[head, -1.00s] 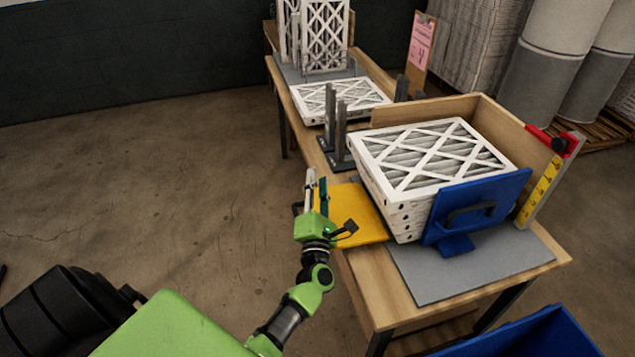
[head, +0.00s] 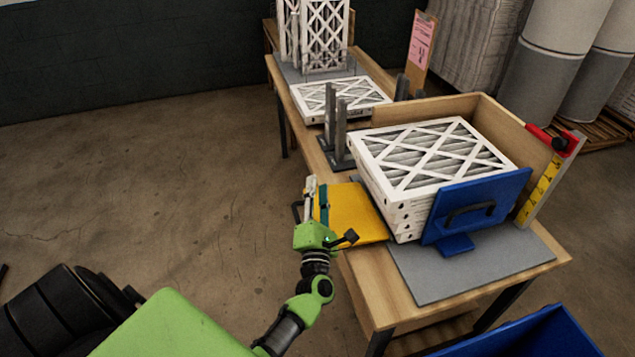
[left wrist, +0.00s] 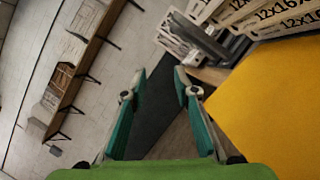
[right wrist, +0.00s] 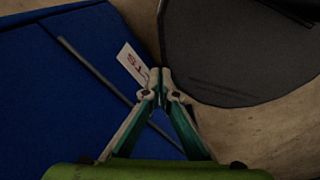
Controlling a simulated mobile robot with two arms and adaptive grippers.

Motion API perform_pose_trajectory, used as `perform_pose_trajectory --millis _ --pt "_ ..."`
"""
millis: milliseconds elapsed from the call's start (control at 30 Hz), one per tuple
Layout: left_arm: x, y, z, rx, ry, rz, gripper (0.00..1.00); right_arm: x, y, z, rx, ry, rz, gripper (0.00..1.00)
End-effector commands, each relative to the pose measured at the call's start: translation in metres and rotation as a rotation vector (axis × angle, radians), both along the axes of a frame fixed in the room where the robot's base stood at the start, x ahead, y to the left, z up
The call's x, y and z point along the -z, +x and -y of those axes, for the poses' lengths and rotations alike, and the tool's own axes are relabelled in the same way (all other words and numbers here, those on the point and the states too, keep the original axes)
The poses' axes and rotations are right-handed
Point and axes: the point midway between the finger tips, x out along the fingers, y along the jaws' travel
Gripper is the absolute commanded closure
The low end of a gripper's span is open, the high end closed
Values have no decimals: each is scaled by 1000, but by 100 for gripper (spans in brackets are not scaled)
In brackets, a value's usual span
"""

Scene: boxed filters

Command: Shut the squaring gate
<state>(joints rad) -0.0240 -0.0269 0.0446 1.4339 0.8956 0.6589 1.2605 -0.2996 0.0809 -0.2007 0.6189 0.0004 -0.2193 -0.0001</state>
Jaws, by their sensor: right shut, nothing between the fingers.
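A flat yellow panel (head: 357,215) juts out over the table's left edge, beside a stack of white-framed filters (head: 432,160). It also fills the right of the left wrist view (left wrist: 265,110). A blue upright plate (head: 478,208) with a dark handle stands against the stack's front. I cannot tell for certain which is the squaring gate. My left gripper (head: 312,188) is at the yellow panel's outer left edge. In the left wrist view its fingers (left wrist: 160,78) are apart and empty, with the panel to their right. My right gripper (right wrist: 160,74) is shut and empty, above a blue surface.
A wooden table (head: 370,290) carries the stack on a grey mat (head: 425,275), with a wooden backstop (head: 520,135) and a yellow ruler (head: 540,190). Grey posts (head: 336,125) stand behind. A blue bin (head: 530,335) is at the front.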

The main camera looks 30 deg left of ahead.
Motion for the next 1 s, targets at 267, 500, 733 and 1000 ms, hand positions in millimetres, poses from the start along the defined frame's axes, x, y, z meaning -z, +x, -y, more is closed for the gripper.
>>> perform_pose_trajectory --millis 267,500,733,1000 --pt "15 -50 32 0 0 -2 72 0 0 -1 1 1 0 100" --pt "22 -75 48 0 -1 -1 72 0 0 -1 1 1 0 100" --pt "22 -79 50 -1 0 1 72 0 0 -1 1 1 0 100" --pt "20 -73 58 37 35 -29 100 0 0 -1 1 1 0 100"
